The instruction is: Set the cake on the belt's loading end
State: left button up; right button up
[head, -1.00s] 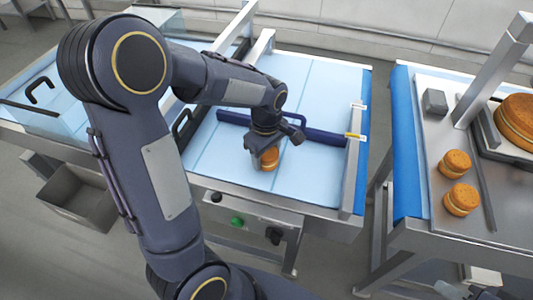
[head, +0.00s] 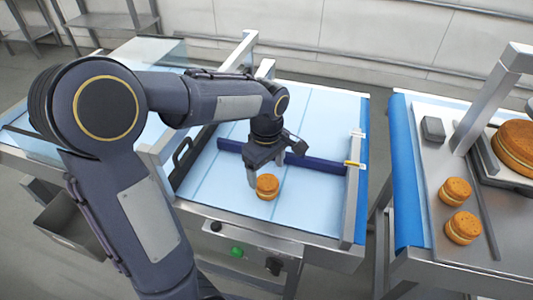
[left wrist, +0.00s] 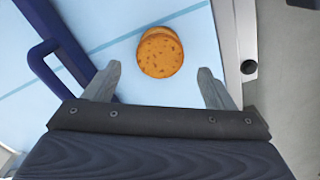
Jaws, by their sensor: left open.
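A small round filled cake (head: 267,186) with an orange-brown top and a pale filling sits upright on the light blue belt (head: 215,185), near its front edge. It also shows in the left wrist view (left wrist: 160,52), ahead of and between the two fingertips. My left gripper (head: 264,172) is open above and just behind the cake in the head view. In the left wrist view the fingers (left wrist: 160,80) are spread wide with nothing between them. My right gripper is in neither view.
A dark blue bar (head: 315,164) crosses the belt behind the cake. On the right table, two small cakes (head: 459,210) stand near a grey block (head: 433,129) and a large cake (head: 517,143) on a stand. A grey bin (head: 72,222) is at lower left.

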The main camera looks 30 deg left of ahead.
aim_at(266, 180)
pick_arm(q)
notch_tip(266, 180, up, 6)
jog(key=f, duration=0.1)
jog(key=s+d+m+t+h, duration=0.2)
jog(key=s+m, duration=0.4)
jog(key=s, duration=0.2)
jog(key=s+d+m+t+h, duration=0.1)
jog(key=s+d+m+t, duration=0.1)
jog(key=s+m, duration=0.5)
jog(key=shift+s+d+f+m+t+h, duration=0.2)
jog(key=shift+s+f+m+t+h, duration=0.15)
jog(key=shift+s+t, duration=0.55)
jog(key=shift+s, duration=0.1)
